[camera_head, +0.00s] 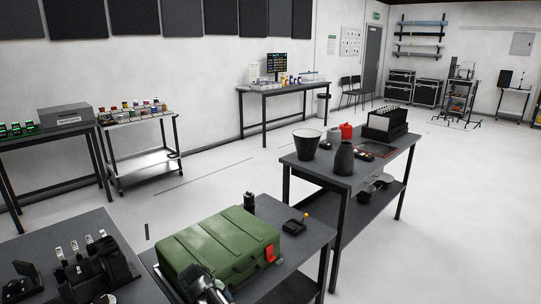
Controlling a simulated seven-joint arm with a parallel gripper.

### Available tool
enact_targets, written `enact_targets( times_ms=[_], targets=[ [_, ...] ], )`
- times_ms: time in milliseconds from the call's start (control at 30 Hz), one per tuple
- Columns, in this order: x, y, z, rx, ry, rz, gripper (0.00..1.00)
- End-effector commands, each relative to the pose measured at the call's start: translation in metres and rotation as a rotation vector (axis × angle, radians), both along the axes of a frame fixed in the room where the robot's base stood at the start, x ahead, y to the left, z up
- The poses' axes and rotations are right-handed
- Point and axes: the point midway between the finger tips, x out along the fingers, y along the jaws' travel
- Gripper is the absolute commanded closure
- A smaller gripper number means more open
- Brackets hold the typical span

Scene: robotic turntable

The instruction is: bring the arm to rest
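A black and light-grey part at the bottom edge, in front of the green case, looks like the end of my arm with my gripper (207,287). It is small and cut off by the frame, so its fingers cannot be made out. The green case (217,245) with a red tag lies closed on the near dark table (297,226). The arm end overlaps the case's near left side in the picture; whether it touches cannot be told. No held thing can be made out.
A black device with pale tags (92,265) stands at the near left. A black joystick box (294,226) and a small dark cylinder (249,202) are beside the case. A farther table holds a bucket (306,144), dark vase (343,158) and black rack (386,124). Floor between tables is clear.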

Motion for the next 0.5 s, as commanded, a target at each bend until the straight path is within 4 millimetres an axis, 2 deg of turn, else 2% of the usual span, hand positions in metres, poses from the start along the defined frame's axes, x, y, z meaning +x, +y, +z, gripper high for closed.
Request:
enact_targets(
  times_ms=[33,100,267,500],
  targets=[
    [-0.005,-0.02,-0.02,-0.002,0.025,-0.033,0.33],
    [-0.01,-0.041,-0.043,-0.001,0.054,-0.077,0.33],
    [-0.028,-0.09,-0.093,0.002,0.121,-0.18,0.33],
    [-0.067,-0.158,-0.159,0.01,0.221,-0.34,0.33]
  ],
)
